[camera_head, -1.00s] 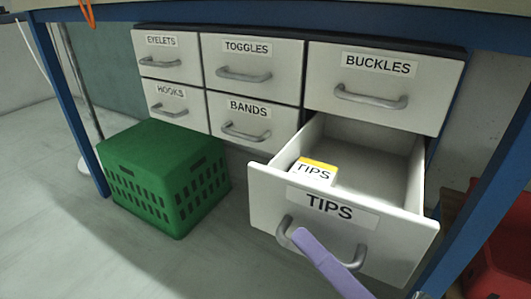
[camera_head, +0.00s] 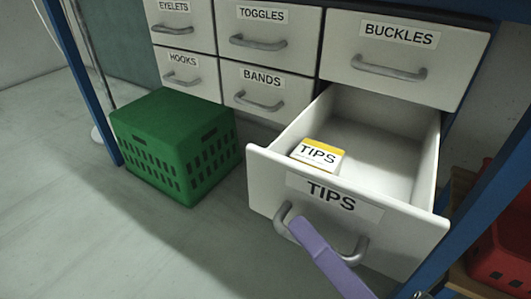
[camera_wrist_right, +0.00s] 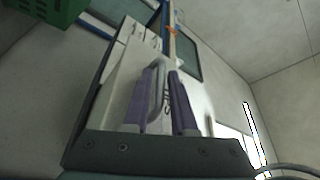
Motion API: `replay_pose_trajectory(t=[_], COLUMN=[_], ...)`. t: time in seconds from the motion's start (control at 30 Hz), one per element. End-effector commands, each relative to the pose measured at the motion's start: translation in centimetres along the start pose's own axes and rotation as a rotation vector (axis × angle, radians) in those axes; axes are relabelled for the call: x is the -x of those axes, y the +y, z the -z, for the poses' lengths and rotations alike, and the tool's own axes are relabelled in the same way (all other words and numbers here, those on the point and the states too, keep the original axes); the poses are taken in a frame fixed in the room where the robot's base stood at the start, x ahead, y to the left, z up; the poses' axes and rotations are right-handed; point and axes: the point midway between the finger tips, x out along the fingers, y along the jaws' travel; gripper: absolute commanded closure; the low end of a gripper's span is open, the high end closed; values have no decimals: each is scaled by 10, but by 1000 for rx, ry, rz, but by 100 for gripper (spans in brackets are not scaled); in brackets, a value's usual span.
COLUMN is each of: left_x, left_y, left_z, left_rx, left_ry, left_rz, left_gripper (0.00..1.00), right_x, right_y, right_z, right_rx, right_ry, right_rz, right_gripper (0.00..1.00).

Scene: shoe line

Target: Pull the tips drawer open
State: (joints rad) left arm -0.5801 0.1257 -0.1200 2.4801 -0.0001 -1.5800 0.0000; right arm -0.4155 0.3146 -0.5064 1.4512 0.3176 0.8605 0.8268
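The tips drawer (camera_head: 410,232) is pulled far out of the cabinet, with its white front labelled TIPS and a grey bow handle (camera_head: 361,248). Inside it, near the front, lies a small white and yellow box (camera_head: 318,156) labelled TIPS. The purple fingers of my right gripper (camera_head: 305,232) are at the handle's left part. In the right wrist view the two purple fingers (camera_wrist_right: 163,95) stand on either side of the grey handle bar, closed around it. The rest of the right gripper is out of the head view. My left gripper is not in view.
Closed drawers labelled BUCKLES (camera_head: 400,62), TOGGLES (camera_head: 265,40), BANDS (camera_head: 263,96), HOOKS (camera_head: 185,72) and EYELETS sit in the cabinet. A green crate (camera_head: 178,145) stands on the floor left of the open drawer. A red bin (camera_head: 503,255) is at the right, beyond a blue leg. Floor in front is clear.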

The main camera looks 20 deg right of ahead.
Motion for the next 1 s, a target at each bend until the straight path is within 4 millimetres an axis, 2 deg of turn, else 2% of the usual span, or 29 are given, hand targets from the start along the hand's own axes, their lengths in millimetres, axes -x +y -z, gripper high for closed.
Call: replay_pose_trajectory(t=[0.17, 0.5, 0.6, 0.77, 1.0], left_x=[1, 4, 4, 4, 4], left_y=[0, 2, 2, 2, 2], left_z=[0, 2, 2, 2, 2], left_rx=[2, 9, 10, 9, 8], left_ry=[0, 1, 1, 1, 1], left_rz=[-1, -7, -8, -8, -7], left_gripper=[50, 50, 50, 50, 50], right_x=[8, 74, 88, 99, 100], right_y=[0, 1, 1, 0, 0], right_z=[0, -1, -1, 0, 0], right_rx=[0, 0, 0, -1, 0], right_ry=[-2, -4, -2, -1, 0], right_rz=[-3, -5, -3, -1, 0], right_gripper=[75, 75, 75, 75, 75])
